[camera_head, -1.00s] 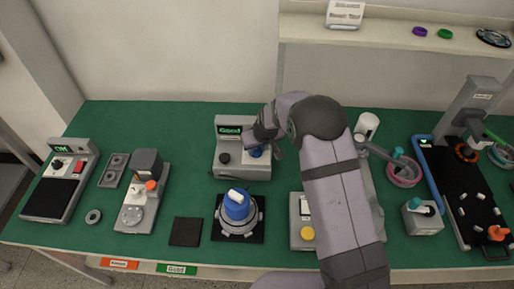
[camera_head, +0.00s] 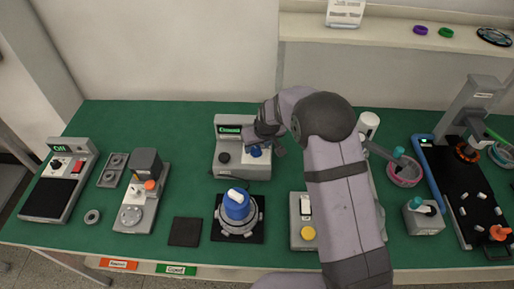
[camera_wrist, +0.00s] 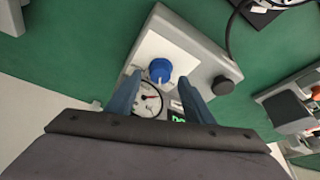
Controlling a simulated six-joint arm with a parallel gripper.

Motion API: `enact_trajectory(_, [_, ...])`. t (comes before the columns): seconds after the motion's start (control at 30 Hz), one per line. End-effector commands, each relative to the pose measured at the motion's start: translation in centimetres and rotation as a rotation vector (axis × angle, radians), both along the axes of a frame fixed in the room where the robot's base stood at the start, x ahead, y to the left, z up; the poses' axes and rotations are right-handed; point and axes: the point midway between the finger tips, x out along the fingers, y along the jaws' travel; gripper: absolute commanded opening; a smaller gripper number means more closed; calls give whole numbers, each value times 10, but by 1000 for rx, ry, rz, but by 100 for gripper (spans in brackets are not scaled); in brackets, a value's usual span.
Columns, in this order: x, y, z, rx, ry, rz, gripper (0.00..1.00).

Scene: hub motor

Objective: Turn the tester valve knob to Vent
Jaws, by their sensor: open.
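The tester (camera_head: 228,165) is a grey box at the back middle of the green bench, with a lit green display (camera_head: 229,129). Its blue valve knob (camera_head: 255,152) is at the right of its front face; it also shows in the wrist view (camera_wrist: 161,69), on a white panel near a round gauge (camera_wrist: 149,98) with a red needle. My gripper (camera_head: 268,143) is open just over the knob. In the wrist view its fingers (camera_wrist: 159,80) stand apart, one on each side of the knob. I cannot read the knob's position or any Vent label.
A black knob (camera_head: 224,158) sits on the tester's left side. The hub motor (camera_head: 237,208) with a blue top stands on a black mat in front. A grey box with a yellow button (camera_head: 308,233) is close to my arm. Bench between tester and left stations is clear.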

Motion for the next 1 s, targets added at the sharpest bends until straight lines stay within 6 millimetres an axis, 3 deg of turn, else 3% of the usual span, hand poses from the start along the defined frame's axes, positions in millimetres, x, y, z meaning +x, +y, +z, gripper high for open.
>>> enact_trajectory(0.5, [-17, -8, 46, 2, -2, -2, 47])
enact_trajectory(1.0, [-20, -4, 45, 0, 0, 7, 48])
